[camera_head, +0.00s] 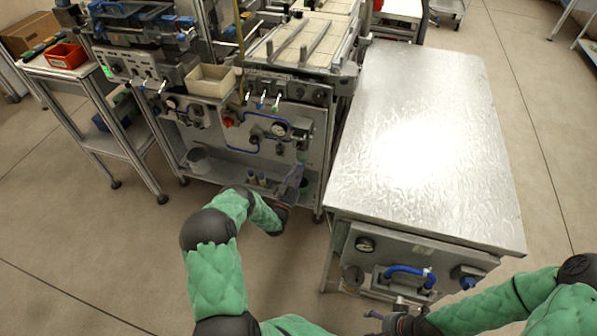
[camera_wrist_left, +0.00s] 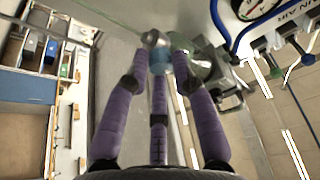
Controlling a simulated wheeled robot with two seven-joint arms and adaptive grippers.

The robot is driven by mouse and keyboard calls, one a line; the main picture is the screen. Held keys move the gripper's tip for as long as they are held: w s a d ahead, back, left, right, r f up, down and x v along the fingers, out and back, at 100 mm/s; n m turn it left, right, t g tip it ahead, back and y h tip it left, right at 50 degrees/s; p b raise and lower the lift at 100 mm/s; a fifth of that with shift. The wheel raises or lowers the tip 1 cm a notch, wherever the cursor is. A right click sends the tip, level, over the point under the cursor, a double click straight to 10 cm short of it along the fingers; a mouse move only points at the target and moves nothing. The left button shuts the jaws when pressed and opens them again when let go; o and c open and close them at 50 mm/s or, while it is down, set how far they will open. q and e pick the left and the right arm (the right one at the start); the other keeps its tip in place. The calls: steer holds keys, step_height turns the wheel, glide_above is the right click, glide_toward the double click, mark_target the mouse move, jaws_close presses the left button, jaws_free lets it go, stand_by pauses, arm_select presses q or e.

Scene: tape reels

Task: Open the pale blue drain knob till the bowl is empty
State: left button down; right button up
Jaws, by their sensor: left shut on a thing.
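The pale blue drain knob (camera_wrist_left: 160,63) shows in the left wrist view between the purple fingers of my left gripper (camera_wrist_left: 158,66). The fingers are closed around it. A grey metal end shows just beyond the knob. In the head view my left gripper (camera_head: 291,182) is low at the front of the middle machine, under its gauge panel, and I cannot make out the knob there. A clear, greenish part beside the knob (camera_wrist_left: 203,66) may be the bowl; whether it holds liquid cannot be told. My right gripper (camera_head: 390,320) is at the bottom edge, partly cut off, its opening unclear.
A pressure gauge (camera_head: 278,129) and blue hoses are on the panel above my left gripper. A shiny metal table (camera_head: 420,130) stands to the right, with a blue handle (camera_head: 408,271) on its front. A grey cup (camera_head: 198,159) stands on the machine's lower shelf.

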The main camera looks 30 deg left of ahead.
arm_select(q)
steer(key=shift+w+a+r, duration=0.1)
steer(key=shift+a+r, duration=0.2)
steer(key=shift+r, duration=0.15)
steer(key=c, duration=1.1)
jaws_free()
steer(key=shift+o, duration=0.2)
steer(key=shift+d+f, duration=0.15)
steer(key=shift+d, duration=0.1)
steer(key=shift+s+f, duration=0.2)
steer(key=shift+s, duration=0.15)
steer(key=v, duration=1.1)
steer(key=shift+s, duration=0.2)
steer(key=shift+f, duration=0.1)
